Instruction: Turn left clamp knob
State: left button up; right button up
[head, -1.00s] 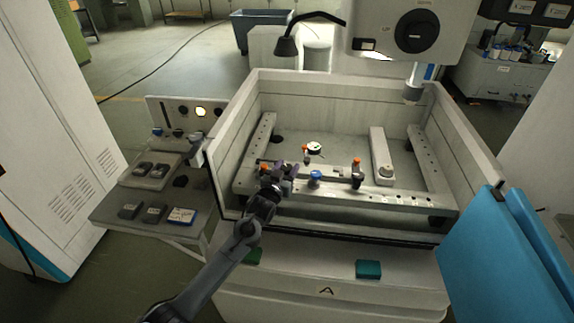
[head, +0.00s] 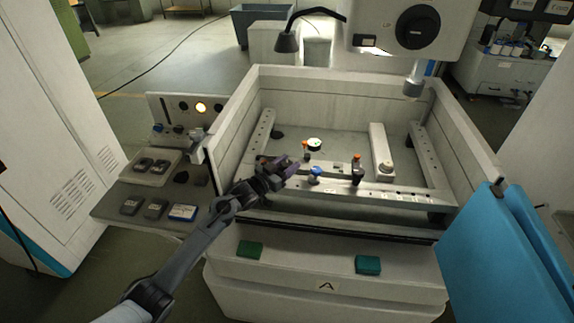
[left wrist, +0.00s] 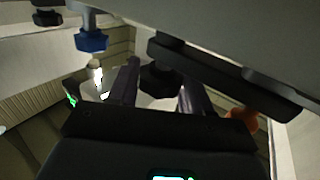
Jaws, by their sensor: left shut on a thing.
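My left gripper (head: 288,168) reaches in from the left over the front rail (head: 395,195) of the machine's tank. In the left wrist view its two fingers (left wrist: 158,92) stand on either side of a dark clamp knob (left wrist: 160,80), and it is shut on that knob. The knob sits under a dark clamp bar (left wrist: 225,82). In the head view the gripper hides this knob. A blue knob (head: 315,174) stands just right of the gripper; a blue knob also shows in the left wrist view (left wrist: 92,40). My right gripper is not in view.
A dark clamp with an orange top (head: 357,165) stands further right on the rail. A small round white part (head: 314,144) is behind the gripper. Tank walls (head: 345,90) surround the area.

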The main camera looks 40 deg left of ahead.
pick_arm(q)
jog(key=o, duration=0.9)
jog(key=shift+o, duration=0.2)
jog(key=s+p, duration=0.1)
jog(key=s, duration=0.9)
jog(key=shift+s+a, duration=0.4)
